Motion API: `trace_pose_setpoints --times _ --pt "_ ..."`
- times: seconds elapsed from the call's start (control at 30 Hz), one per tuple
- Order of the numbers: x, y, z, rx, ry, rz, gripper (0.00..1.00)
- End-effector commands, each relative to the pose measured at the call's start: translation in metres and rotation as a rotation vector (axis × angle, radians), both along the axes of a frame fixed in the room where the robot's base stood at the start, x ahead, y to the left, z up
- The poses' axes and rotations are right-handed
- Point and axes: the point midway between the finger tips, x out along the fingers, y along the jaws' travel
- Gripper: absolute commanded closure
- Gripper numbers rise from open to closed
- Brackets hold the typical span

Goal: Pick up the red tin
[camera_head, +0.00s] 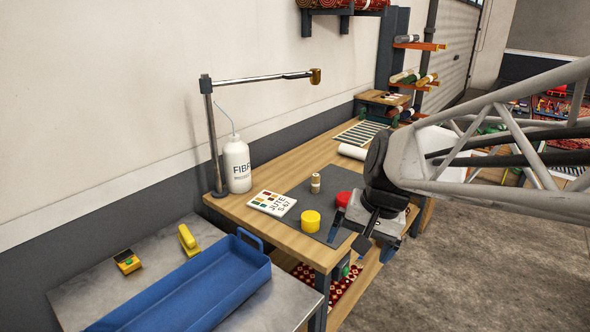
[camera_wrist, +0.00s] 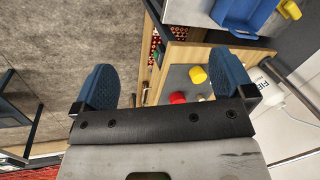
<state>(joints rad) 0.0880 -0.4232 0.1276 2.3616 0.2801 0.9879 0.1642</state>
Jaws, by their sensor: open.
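The red tin (camera_head: 343,199) stands on the dark grey mat (camera_head: 291,197) on the wooden bench, partly hidden behind my gripper in the head view. In the wrist view the red tin (camera_wrist: 177,97) shows between my two fingers, its lower edge close to the black gripper bar. My gripper (camera_head: 350,236) hangs at the bench's front edge, in front of the tin and apart from it. Its blue fingers are spread wide with nothing between them, also in the wrist view (camera_wrist: 163,66).
A yellow tin (camera_head: 310,221) stands left of the red tin, with a small spool (camera_head: 315,183) behind. A colour card (camera_head: 271,202), white bottle (camera_head: 236,165) and lamp post (camera_head: 213,140) are further left. A blue tray (camera_head: 190,295) lies on the metal table. A white roll (camera_head: 352,151) lies behind.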

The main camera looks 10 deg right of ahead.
Motion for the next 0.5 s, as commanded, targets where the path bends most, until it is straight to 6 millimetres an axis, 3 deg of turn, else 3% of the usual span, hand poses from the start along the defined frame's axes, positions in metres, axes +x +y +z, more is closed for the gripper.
trace_pose_setpoints --times 0.5 --pt "0.122 -0.012 -0.018 0.285 0.155 -0.349 0.0"
